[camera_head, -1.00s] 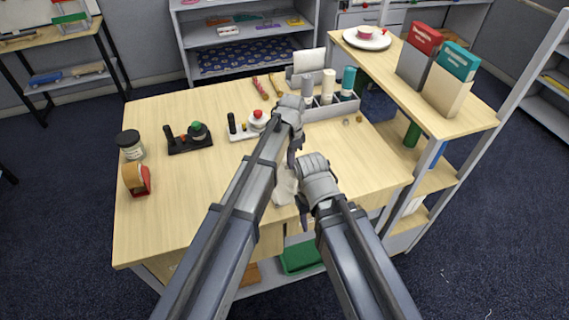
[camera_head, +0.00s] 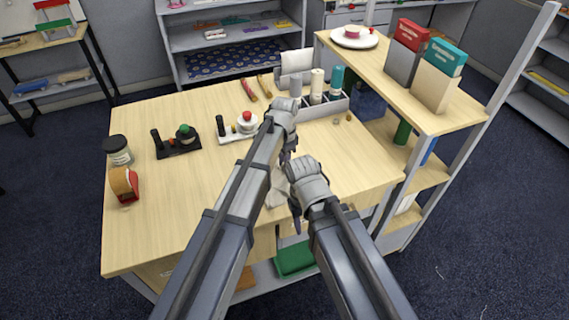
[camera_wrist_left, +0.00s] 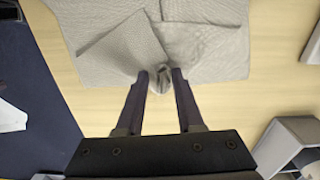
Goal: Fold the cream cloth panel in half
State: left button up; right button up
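The cream cloth panel (camera_head: 279,191) lies near the table's front edge, mostly hidden by my arms in the head view. In the left wrist view the cloth (camera_wrist_left: 210,45) shows pale and finely woven, with overlapping layers and creases running towards my fingertips. My left gripper (camera_wrist_left: 161,77) has a small bunch of cloth pinched between its fingertips at the cloth's near edge. In the head view my left gripper (camera_head: 287,154) points down over the table, beyond the cloth. My right gripper (camera_head: 296,214) points down at the table's front edge, and its finger gap cannot be made out.
A jar (camera_head: 118,151), a tape dispenser (camera_head: 125,185), a black stand (camera_head: 178,146) and a white stand (camera_head: 238,128) are on the left and middle. A grey organiser (camera_head: 325,108) stands at the back. A raised shelf (camera_head: 395,80) borders the right. The front-left tabletop is clear.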

pick_arm(q)
jog(key=o, duration=1)
jog(key=shift+w+d, duration=0.25)
jog(key=shift+d, duration=0.25)
notch_tip(320, 180, up, 9)
jog(key=p, duration=0.9)
